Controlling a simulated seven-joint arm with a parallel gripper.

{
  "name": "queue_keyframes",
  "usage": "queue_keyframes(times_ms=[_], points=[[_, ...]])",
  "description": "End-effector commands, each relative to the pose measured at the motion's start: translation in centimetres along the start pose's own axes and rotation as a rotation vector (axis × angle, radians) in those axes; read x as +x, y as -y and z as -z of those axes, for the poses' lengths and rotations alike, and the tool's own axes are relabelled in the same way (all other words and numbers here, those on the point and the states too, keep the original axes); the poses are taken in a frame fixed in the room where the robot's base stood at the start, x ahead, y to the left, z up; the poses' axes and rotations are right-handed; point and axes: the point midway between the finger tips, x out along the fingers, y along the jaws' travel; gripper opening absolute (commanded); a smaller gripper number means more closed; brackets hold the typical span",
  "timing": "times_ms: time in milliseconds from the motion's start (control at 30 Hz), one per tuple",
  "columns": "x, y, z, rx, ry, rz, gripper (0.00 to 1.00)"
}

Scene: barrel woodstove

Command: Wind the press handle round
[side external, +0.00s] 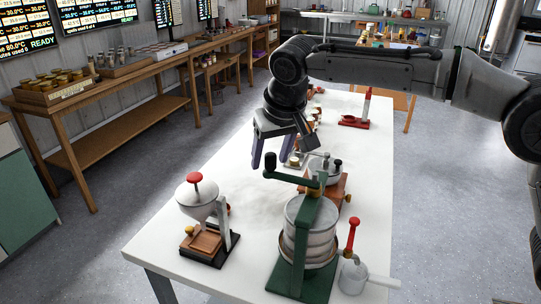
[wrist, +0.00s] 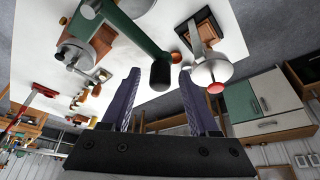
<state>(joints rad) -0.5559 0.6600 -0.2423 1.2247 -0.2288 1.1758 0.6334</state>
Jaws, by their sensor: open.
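The press (side external: 308,232) has a green frame and base around a silver cylinder, near the front of the white table. Its green crank handle (side external: 289,178) lies across the top and points left, ending in an upright black knob (side external: 270,160). In the wrist view the black knob (wrist: 160,73) shows at the end of the green arm (wrist: 128,27). My gripper (side external: 272,157) is open, pointing down, with purple fingers. In both views the knob appears between the fingertips (wrist: 159,76). I see no finger contact, and the exact depth is unclear.
A funnel-topped grinder (side external: 197,205) with a red knob stands left of the press. A red-handled device (side external: 351,257) stands close at its right. A wooden-based mill (side external: 327,180) sits just behind. A red stand (side external: 357,118) is farther back.

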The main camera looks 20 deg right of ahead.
Motion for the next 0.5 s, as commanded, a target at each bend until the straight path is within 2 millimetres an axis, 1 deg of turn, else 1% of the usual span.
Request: queue_keyframes(times_ms=[300, 333, 467, 500], points=[[0.31, -0.01, 0.02, 0.0, -0.001, 0.0, 0.61], [0.31, -0.01, 0.02, 0.0, -0.001, 0.0, 0.59], [0.29, -0.01, 0.02, 0.0, -0.001, 0.0, 0.36], [0.29, -0.01, 0.02, 0.0, -0.001, 0.0, 0.28]])
